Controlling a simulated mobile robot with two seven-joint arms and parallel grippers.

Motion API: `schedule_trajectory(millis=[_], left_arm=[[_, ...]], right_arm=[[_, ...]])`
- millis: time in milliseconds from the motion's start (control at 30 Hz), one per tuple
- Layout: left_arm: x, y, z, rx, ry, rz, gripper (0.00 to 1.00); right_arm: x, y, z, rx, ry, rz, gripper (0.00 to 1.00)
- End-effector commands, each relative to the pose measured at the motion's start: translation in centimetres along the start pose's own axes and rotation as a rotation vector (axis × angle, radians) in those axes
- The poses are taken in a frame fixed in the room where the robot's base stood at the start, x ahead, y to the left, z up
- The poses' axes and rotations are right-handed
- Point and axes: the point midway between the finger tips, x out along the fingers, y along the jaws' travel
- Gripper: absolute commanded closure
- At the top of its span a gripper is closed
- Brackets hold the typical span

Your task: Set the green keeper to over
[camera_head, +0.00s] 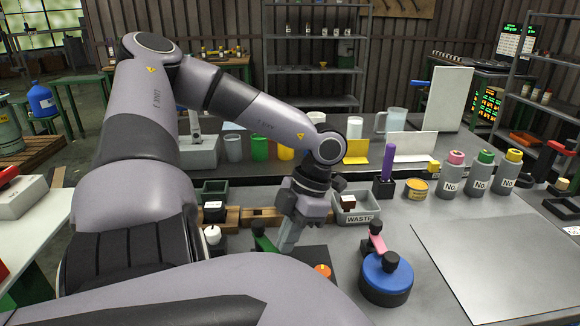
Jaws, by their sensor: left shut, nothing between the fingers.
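The green keeper (265,243) is a small dark green lever with a black knob, near the front middle of the bench. My left gripper (286,248) is shut and empty, pointing down just right of the green keeper. I cannot tell whether the two touch. The lower part of the keeper and what it sits on are partly hidden by my arm. My right gripper is not in view.
A blue round part (386,278) with a pink lever (376,239) stands to the right. An orange knob (322,271) is close by. A WASTE bin (356,208) stands behind. Numbered bottles (480,175) are at right, and a bare grey sheet (490,260) lies in front.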

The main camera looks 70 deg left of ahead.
Motion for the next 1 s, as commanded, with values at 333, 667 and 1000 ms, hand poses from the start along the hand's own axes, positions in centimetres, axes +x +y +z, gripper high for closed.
schedule_trajectory(millis=[333, 667, 1000], left_arm=[[0.9, -0.8, -1.6, 0.262, 0.000, 0.104, 1.00], [1.2, -1.0, -2.6, 0.395, 0.001, 0.156, 1.00], [1.2, -1.0, -2.8, 0.426, 0.000, 0.168, 1.00]], right_arm=[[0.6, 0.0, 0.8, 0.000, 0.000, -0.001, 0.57], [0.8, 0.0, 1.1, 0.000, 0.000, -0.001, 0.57], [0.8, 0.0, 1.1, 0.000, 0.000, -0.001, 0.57]])
